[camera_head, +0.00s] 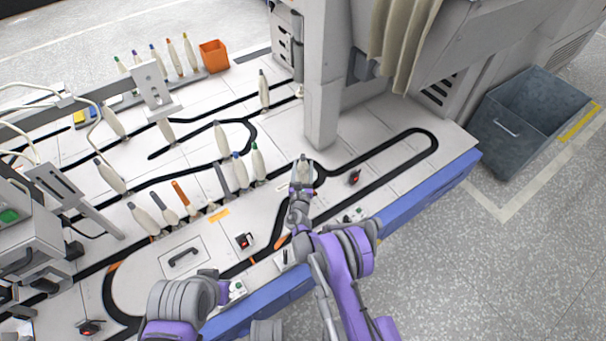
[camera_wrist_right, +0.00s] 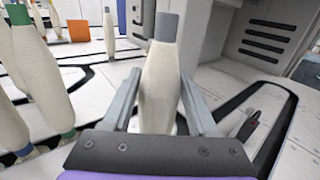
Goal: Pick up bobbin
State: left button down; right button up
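A pale bobbin with a grey tip (camera_wrist_right: 160,88) stands upright in the right wrist view. It also shows in the head view (camera_head: 304,162), just beyond my right gripper (camera_head: 301,186). The two fingers of my right gripper (camera_wrist_right: 161,100) lie on either side of this bobbin, with narrow gaps showing, so the gripper looks open around it. The bobbin's lower part is hidden behind the gripper body. My left arm comes in at the bottom of the head view; its gripper (camera_head: 208,274) is mostly hidden by the wrist.
Bobbins with green (camera_head: 257,162) and blue (camera_head: 240,171) tips stand left of my right gripper. Several more line the black tracks. A machine column (camera_head: 322,100) rises close behind. An orange bin (camera_head: 214,56) stands at the back, and a grey bin (camera_head: 520,120) on the floor at right.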

grip_shut()
